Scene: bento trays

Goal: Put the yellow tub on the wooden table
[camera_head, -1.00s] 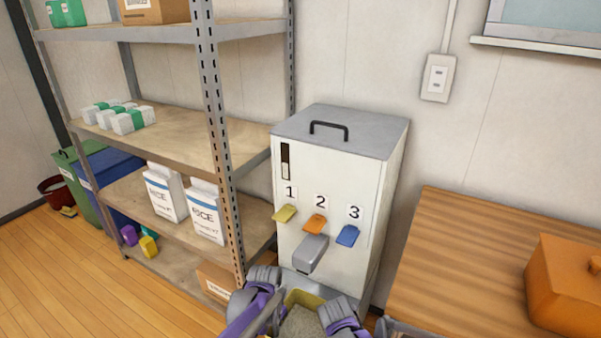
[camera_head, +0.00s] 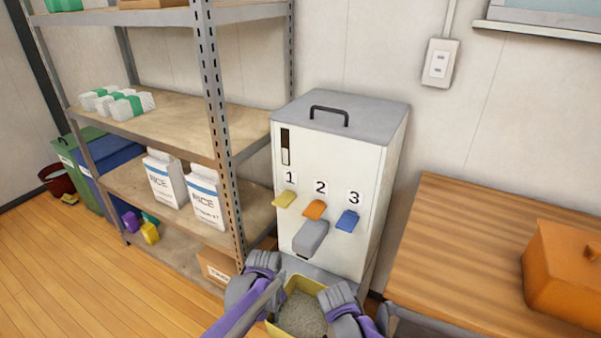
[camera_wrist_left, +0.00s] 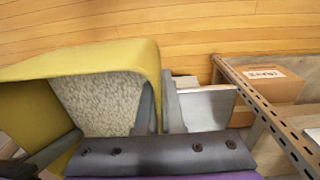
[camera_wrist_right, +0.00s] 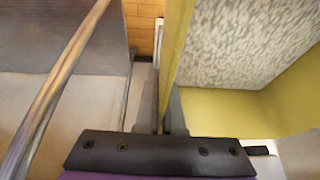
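The yellow tub (camera_head: 306,286) holds pale grain and is in front of the dispenser, low in the head view. My left gripper (camera_head: 272,286) is at its left side and my right gripper (camera_head: 332,296) at its right side. In the left wrist view, the left fingers (camera_wrist_left: 158,100) are shut on the wall of the tub (camera_wrist_left: 100,57). In the right wrist view, the right fingers (camera_wrist_right: 163,100) pinch the opposite wall of the tub (camera_wrist_right: 230,108). The wooden table (camera_head: 450,240) is to the right. The tub's underside is hidden.
The white dispenser (camera_head: 345,245) with numbered levers stands behind the tub. A metal shelf rack (camera_head: 225,140) with rice bags (camera_head: 165,180) is at left. An orange lidded box (camera_head: 565,275) sits on the table's right part; the table's left part is clear.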

